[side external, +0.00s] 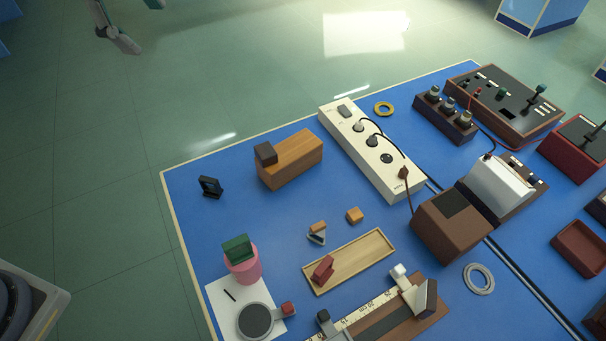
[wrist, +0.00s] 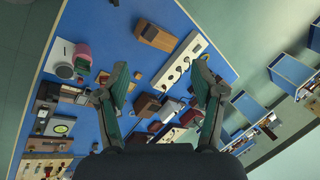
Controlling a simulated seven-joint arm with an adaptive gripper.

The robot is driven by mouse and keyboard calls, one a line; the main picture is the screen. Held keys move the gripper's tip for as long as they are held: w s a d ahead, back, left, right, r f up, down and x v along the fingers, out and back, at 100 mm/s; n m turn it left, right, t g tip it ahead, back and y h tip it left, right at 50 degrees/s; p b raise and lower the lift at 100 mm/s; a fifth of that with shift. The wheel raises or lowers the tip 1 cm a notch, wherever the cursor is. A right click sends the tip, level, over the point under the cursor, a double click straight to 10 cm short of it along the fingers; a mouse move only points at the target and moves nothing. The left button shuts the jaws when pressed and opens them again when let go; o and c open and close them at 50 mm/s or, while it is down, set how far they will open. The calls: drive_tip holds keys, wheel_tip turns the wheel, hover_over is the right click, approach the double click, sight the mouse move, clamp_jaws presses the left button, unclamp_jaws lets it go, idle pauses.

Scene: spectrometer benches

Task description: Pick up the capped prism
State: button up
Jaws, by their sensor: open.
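The capped prism (side external: 317,237) stands on the blue bench mat, a small pale, clear-looking wedge with a brown cap on top. It sits between the wooden block and the shallow wooden tray. In the wrist view I cannot make it out clearly; my left-hand finger covers part of that area. My gripper (wrist: 162,85) is open and empty, its two fingers spread wide. In the side view only part of my gripper (side external: 143,27) shows at the top left edge, well away from the prism and over the floor side.
A small orange block (side external: 354,215) lies close to the prism's right. The wooden tray (side external: 378,241) holds a red piece. A large wooden block (side external: 295,160), white power strip (side external: 350,133), pink cylinder (side external: 246,273) and black stand (side external: 210,187) surround it. Blue mat left of the prism is clear.

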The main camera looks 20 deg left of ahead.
drive_tip(key=w+d+f+m+g, duration=0.1)
drive_tip(key=w+d+f+m, duration=0.15)
drive_tip(key=d, duration=0.35)
drive_tip(key=w+d+f+m+g, duration=0.1)
drive_tip(key=w+d+f+m, duration=0.15)
drive_tip(key=d+f, duration=0.2)
drive_tip(key=m+g, duration=0.3)
drive_tip(key=m, duration=0.1)
hover_over(317, 223)
wheel_tip(317, 223, down, 17)
drive_tip(key=shift+y, duration=0.3)
drive_tip(key=f, duration=1)
drive_tip(key=shift+s+a+f, duration=0.1)
drive_tip(key=shift+a+f, duration=0.05)
drive_tip(key=shift+a, duration=0.25)
drive_tip(key=f, duration=0.5)
drive_tip(key=shift+d+f, duration=0.35)
drive_tip(key=shift+f, duration=0.05)
drive_tip(key=c, duration=1.3)
